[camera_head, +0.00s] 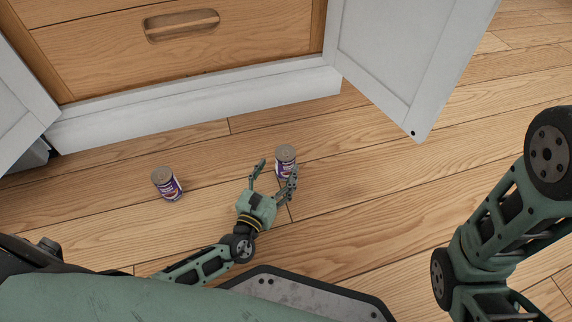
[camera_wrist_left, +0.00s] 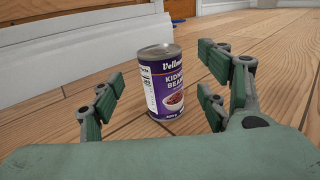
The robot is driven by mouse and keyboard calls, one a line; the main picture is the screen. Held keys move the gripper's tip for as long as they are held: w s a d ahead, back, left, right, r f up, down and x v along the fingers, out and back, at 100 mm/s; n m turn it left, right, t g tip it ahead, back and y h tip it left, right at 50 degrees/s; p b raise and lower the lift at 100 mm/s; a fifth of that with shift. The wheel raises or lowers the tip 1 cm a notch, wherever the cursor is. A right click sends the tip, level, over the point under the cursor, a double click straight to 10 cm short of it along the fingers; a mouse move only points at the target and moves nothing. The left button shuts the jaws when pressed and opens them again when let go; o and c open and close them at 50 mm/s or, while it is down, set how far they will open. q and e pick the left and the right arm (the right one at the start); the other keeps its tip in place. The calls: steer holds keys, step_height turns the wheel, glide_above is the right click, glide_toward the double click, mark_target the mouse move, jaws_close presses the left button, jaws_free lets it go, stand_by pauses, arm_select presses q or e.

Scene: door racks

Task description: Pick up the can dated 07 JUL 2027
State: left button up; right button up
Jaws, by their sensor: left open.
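Two similar purple cans stand upright on the wooden floor in the head view. The right can (camera_head: 285,160) is just beyond my left gripper (camera_head: 275,173). My left gripper is open, with its fingers pointing toward this can. In the left wrist view the can (camera_wrist_left: 163,85) stands between and slightly beyond the open fingers (camera_wrist_left: 157,100), and its label reads "KIDNEY BEANS". The left can (camera_head: 167,183) stands apart, to the left of the gripper. No date is readable on either can. My right gripper is not visible; only part of my right arm shows.
A cabinet with a wooden drawer (camera_head: 180,42) stands behind the cans, above a white plinth (camera_head: 200,108). White doors hang open on the right (camera_head: 400,60) and on the left (camera_head: 18,105). The floor (camera_head: 350,195) right of the gripper is clear.

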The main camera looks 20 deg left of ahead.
mark_target(281, 166)
arm_select(q)
steer(key=w, duration=0.1)
steer(key=w+b, duration=0.2)
steer(key=shift+w+d+f, duration=0.25)
steer(key=shift+w+f, duration=0.1)
steer(key=shift+f, duration=0.05)
steer(key=shift+w+r, duration=0.1)
steer(key=shift+w, duration=0.3)
steer(key=c, duration=1.5)
